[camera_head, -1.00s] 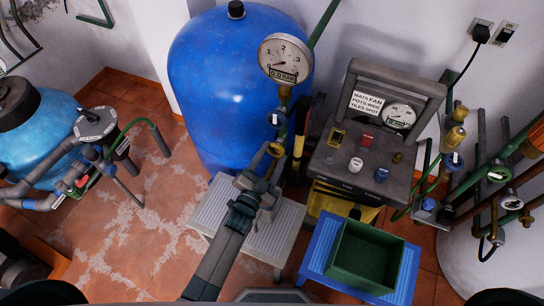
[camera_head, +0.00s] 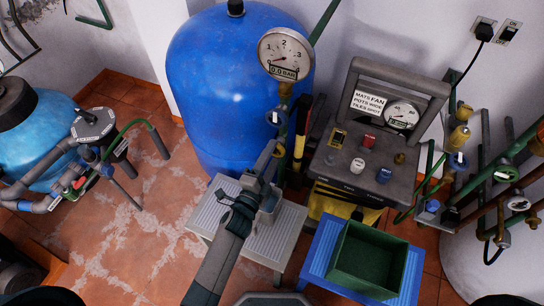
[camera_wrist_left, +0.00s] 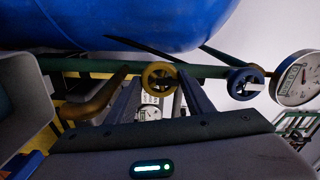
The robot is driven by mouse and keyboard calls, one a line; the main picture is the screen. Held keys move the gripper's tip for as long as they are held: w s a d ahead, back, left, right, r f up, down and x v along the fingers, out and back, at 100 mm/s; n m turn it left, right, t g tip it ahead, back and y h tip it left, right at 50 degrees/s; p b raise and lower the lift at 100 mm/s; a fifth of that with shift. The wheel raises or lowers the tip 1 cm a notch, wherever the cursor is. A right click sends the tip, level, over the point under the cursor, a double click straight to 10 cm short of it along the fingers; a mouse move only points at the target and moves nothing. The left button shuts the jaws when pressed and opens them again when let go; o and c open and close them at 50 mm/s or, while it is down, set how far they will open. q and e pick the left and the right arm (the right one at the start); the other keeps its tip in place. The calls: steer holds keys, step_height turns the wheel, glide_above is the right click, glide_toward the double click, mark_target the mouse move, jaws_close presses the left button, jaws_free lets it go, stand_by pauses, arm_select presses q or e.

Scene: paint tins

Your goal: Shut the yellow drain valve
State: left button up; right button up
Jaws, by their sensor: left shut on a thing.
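The yellow drain valve is a small yellow handwheel (camera_wrist_left: 159,78) on the pipe in front of the blue tank; in the wrist view it sits between my fingertips. In the head view its wheel (camera_head: 278,149) is largely hidden by my gripper. My left gripper (camera_head: 270,157) reaches up from below and is shut on this wheel. Both dark fingers of the left gripper (camera_wrist_left: 160,85) show in the wrist view, one on each side of the wheel. My right gripper is not in view.
A dark blue valve wheel (camera_head: 275,118) with a white tag sits above on the same pipe, below a round gauge (camera_head: 285,54). The blue tank (camera_head: 215,90) stands behind. A grey bench (camera_head: 215,225) is below, with a green crate (camera_head: 400,255) on a blue stool at right.

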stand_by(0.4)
arm_select(q)
steer(key=o, duration=1)
steer(key=shift+o, duration=0.2)
steer(key=shift+s+a+f, duration=0.1)
